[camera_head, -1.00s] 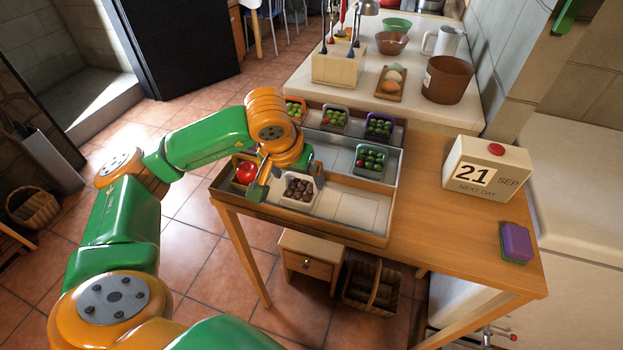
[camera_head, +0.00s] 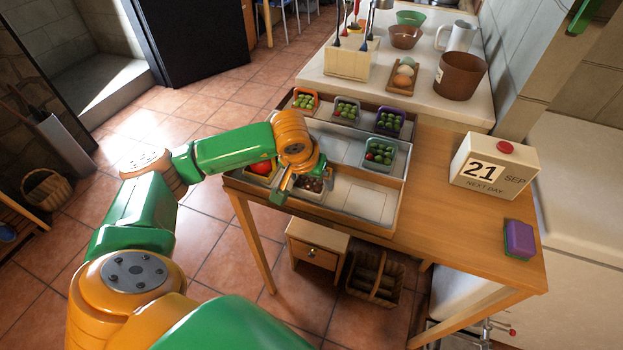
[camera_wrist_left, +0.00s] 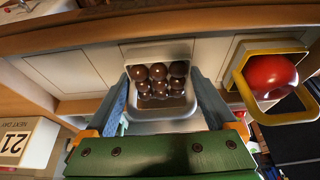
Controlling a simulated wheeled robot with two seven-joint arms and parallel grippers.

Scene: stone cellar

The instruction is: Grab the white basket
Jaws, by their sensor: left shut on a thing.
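The white basket (camera_wrist_left: 163,127) holds several dark brown balls and shows between my left fingers in the left wrist view. In the head view the basket (camera_head: 325,195) is partly covered by my left gripper (camera_head: 301,184). My left gripper (camera_wrist_left: 162,92) is shut on the basket, with one grey-blue finger along each side. The basket is in the front row of the wooden tray (camera_head: 385,232); I cannot tell whether it is lifted.
A yellow basket (camera_wrist_left: 243,92) with a red ball stands close to the right finger in the wrist view. Several baskets of green balls stand in the back compartments. A calendar block (camera_head: 485,172) and purple sponge (camera_head: 519,238) are on the table (camera_head: 430,190).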

